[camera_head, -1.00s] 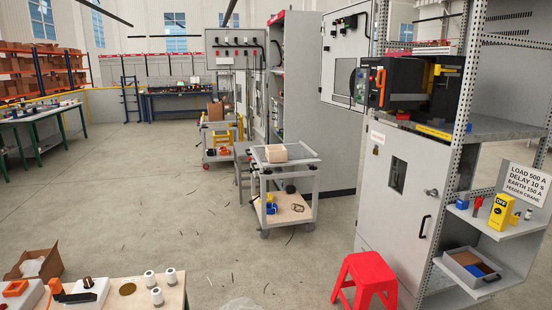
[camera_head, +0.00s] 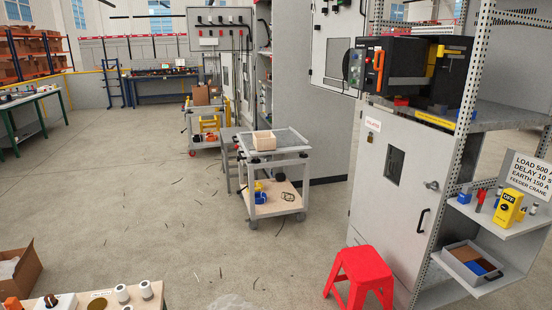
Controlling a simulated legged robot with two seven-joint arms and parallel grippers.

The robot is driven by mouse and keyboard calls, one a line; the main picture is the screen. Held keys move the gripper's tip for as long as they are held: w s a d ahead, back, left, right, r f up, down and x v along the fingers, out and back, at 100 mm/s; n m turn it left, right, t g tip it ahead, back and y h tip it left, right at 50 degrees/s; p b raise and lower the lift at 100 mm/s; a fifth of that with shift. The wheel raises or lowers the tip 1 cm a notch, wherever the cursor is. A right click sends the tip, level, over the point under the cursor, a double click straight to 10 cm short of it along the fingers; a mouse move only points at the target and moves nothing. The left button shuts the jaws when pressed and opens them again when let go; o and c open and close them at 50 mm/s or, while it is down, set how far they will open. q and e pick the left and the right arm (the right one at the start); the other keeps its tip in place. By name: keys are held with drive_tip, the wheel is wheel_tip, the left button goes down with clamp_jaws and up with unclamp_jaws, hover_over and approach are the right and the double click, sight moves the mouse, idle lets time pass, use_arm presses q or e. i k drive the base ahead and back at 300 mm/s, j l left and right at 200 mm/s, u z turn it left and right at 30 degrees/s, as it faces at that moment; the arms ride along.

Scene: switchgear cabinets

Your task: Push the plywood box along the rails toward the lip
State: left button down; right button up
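A small open plywood box (camera_head: 264,141) sits on the top deck of a grey trolley (camera_head: 290,137), toward its left side. The trolley stands in the aisle, left of the tall cabinets. Its top has a raised grey edge. Rails and a lip are too small to tell apart at this distance. Neither of my grippers is in view, and nothing of mine touches the box.
A red stool (camera_head: 360,277) stands before the grey cabinet (camera_head: 393,190), which has a black unit (camera_head: 402,70) above it. A bench (camera_head: 150,292) and cardboard box (camera_head: 22,272) are at the lower left. Open floor (camera_head: 150,210) lies left of the trolley.

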sight(262, 140)
drive_tip(key=i+l, duration=0.1)
drive_tip(key=i, duration=5.5)
drive_tip(key=j+u, duration=0.05)
drive_tip(key=j, duration=0.15)
